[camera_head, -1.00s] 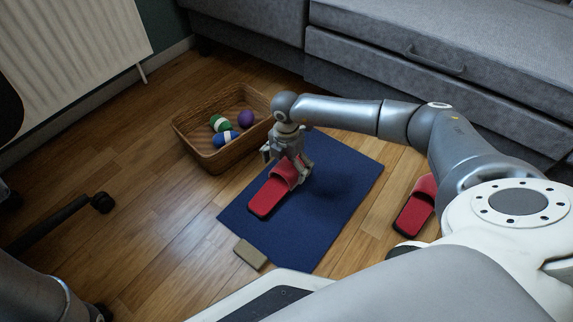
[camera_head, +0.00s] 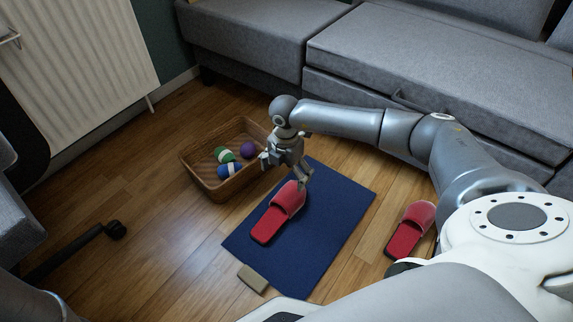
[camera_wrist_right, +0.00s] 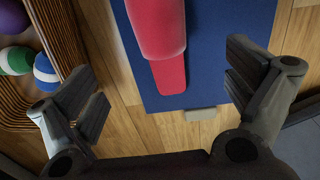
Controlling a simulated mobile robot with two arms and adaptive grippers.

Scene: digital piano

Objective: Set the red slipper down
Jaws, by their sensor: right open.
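A red slipper (camera_head: 266,226) lies flat on the blue mat (camera_head: 335,215), its strap end toward my right gripper. My right gripper (camera_head: 286,171) is open and empty, just above and beyond the strap end, apart from the slipper. In the right wrist view the red slipper (camera_wrist_right: 158,28) shows beyond and between the two spread fingers. A second red slipper (camera_head: 408,232) lies on the wooden floor to the right of the mat. My left gripper is out of view.
A wicker basket (camera_head: 200,178) with a purple ball (camera_head: 248,149) and green and blue striped balls stands left of the mat. A small tan block (camera_head: 252,279) is at the mat's near edge. A grey sofa (camera_head: 420,60) borders the far side.

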